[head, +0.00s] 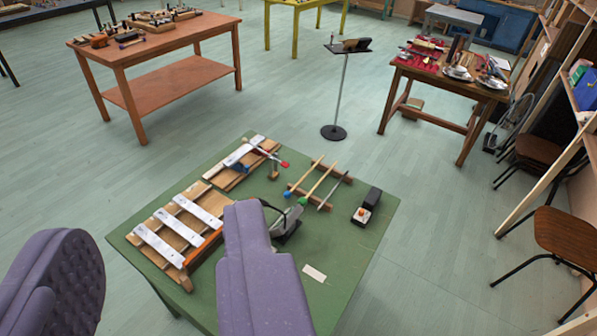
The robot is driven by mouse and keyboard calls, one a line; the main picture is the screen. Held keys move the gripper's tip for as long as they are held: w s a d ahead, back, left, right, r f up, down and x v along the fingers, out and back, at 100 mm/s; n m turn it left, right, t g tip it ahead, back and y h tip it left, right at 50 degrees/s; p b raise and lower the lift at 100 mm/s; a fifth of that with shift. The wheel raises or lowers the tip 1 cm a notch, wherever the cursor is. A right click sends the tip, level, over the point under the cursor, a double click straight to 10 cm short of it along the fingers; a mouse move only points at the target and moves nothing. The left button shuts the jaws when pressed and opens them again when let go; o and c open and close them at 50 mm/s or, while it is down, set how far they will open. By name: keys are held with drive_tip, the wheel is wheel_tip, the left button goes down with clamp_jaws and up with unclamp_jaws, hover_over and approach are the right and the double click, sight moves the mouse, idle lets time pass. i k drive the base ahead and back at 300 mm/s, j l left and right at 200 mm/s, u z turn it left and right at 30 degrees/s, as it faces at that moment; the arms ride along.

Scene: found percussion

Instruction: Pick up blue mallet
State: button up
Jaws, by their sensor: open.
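The blue mallet (304,177) has a blue head and a pale wooden stick. It lies slanted across a low wooden rest on the green table, head toward the near left. A green-headed mallet (320,184) lies beside it on the right, and a thin grey stick lies farther right. My gripper (290,222), grey and black, is over the table just nearer than the mallet heads. It is open and appears apart from the blue mallet. My purple arm hides part of it, and the fingertips are hard to make out.
The green table (345,255) also holds metal-bar instruments (180,225) at left, a red-headed beater (270,158), a small black-and-white block (367,205) and a white card (314,273). A music stand (334,132) and wooden tables stand behind; chairs are at right.

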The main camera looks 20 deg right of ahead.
sight(286, 195)
drive_tip(key=i+l+u, duration=0.15)
drive_tip(key=i+l, duration=0.15)
drive_tip(key=l, duration=0.2)
drive_tip(key=i+l+u, duration=0.1)
drive_tip(key=i+l, duration=0.2)
drive_tip(key=l, duration=0.25)
drive_tip(key=i+l+u, duration=0.15)
drive_tip(key=l, duration=0.4)
drive_tip(key=i+l+u, duration=0.1)
drive_tip(key=i+l, duration=0.2)
drive_tip(key=l, duration=0.3)
drive_tip(key=i+l+u, duration=0.15)
drive_tip(key=l, duration=0.45)
drive_tip(key=i+l+u, duration=0.1)
drive_tip(key=i+l, duration=0.15)
drive_tip(key=l, duration=0.4)
drive_tip(key=i+l+u, duration=0.15)
drive_tip(key=l, duration=0.45)
drive_tip(key=i+l+u, duration=0.15)
drive_tip(key=l, duration=0.5)
drive_tip(key=k, duration=0.05)
